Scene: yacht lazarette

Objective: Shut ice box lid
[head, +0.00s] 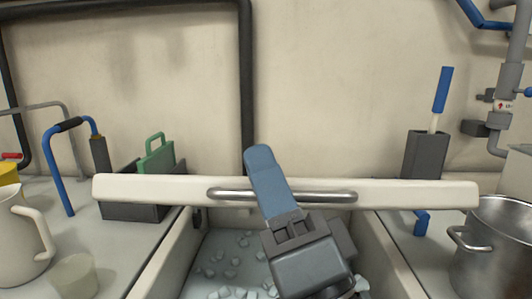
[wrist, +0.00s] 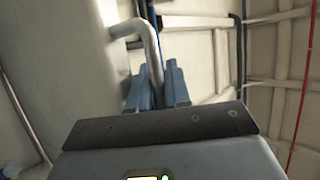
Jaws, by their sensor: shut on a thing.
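The ice box lid (head: 420,193) is cream and stands raised above the open ice box (head: 165,258); the head view shows it nearly edge-on. A curved metal handle (head: 325,196) is fixed to the lid. My gripper (head: 262,165) reaches up to the handle with its blue fingers, shut on it. In the wrist view the handle (wrist: 153,48) runs between the fingers (wrist: 158,85), with the pale lid surface (wrist: 65,60) at the left. Loose ice (head: 228,268) lies inside the box. My gripper and wrist hide part of the opening.
On the left counter are a cream jug (head: 18,235), a small cup (head: 74,277) and a dark bin with a green item (head: 157,158). On the right are a metal pot (head: 495,255) and a dark holder (head: 425,155) with a blue-handled tool. A black pipe (head: 246,80) runs behind the lid.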

